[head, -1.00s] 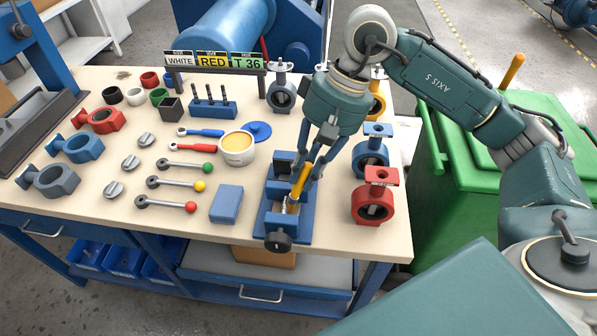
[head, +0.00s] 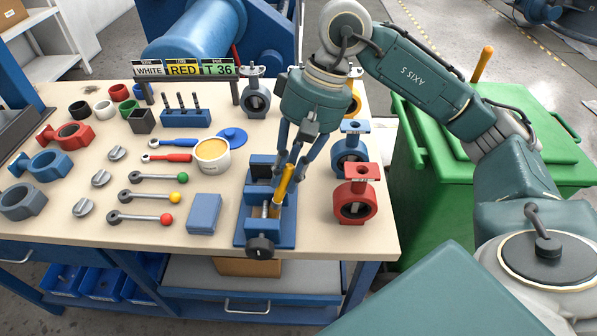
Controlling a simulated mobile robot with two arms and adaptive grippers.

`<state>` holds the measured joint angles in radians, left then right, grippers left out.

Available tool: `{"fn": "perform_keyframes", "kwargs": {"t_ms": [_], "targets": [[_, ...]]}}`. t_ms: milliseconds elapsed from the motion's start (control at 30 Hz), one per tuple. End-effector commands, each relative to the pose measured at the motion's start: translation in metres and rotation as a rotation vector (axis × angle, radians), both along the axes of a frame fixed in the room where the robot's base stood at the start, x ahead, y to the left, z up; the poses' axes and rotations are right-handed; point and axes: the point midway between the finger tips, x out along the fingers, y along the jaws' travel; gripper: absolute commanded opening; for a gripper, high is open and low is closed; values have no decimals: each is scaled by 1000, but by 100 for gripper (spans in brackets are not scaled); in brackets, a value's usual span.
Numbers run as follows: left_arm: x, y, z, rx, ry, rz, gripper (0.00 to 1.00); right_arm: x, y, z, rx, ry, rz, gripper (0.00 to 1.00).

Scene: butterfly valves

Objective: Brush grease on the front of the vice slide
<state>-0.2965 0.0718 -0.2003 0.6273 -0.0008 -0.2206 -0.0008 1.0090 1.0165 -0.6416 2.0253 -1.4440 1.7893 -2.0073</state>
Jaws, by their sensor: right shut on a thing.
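The blue vice (head: 284,233) stands at the front edge of the workbench, with a dark knob (head: 260,247) on its near end. My right gripper (head: 292,172) is above the vice, shut on the brush (head: 287,182), whose yellow handle tilts up between the fingers. The brush's lower end is down at the vice slide, in front of the dark jaw. I cannot tell whether the bristles touch the slide. The open grease tub (head: 211,167) with yellow-orange grease is left of the vice, its blue lid (head: 233,136) behind it. My left gripper is out of view.
A blue block (head: 204,214) lies left of the vice. A red valve (head: 355,194) and a blue valve (head: 350,153) stand close on the right. Levers with coloured knobs lie farther left. A green bin (head: 440,190) stands beyond the bench's right edge.

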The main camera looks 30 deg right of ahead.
Motion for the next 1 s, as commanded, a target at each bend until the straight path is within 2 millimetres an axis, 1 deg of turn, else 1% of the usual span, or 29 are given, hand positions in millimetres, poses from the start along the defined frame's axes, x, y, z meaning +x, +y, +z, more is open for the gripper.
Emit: {"fn": "perform_keyframes", "kwargs": {"t_ms": [33,100,367,700,800,1000], "targets": [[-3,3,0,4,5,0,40,2,4,0,0,1,1,0],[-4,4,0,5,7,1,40,5,8,-1,0,1,2,0],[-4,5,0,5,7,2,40,10,16,-1,-1,1,1,0],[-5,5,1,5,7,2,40,26,39,1,0,1,2,0],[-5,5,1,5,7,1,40,28,43,1,-1,2,1,0],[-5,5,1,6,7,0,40,29,43,1,-1,1,-1,0]]}}
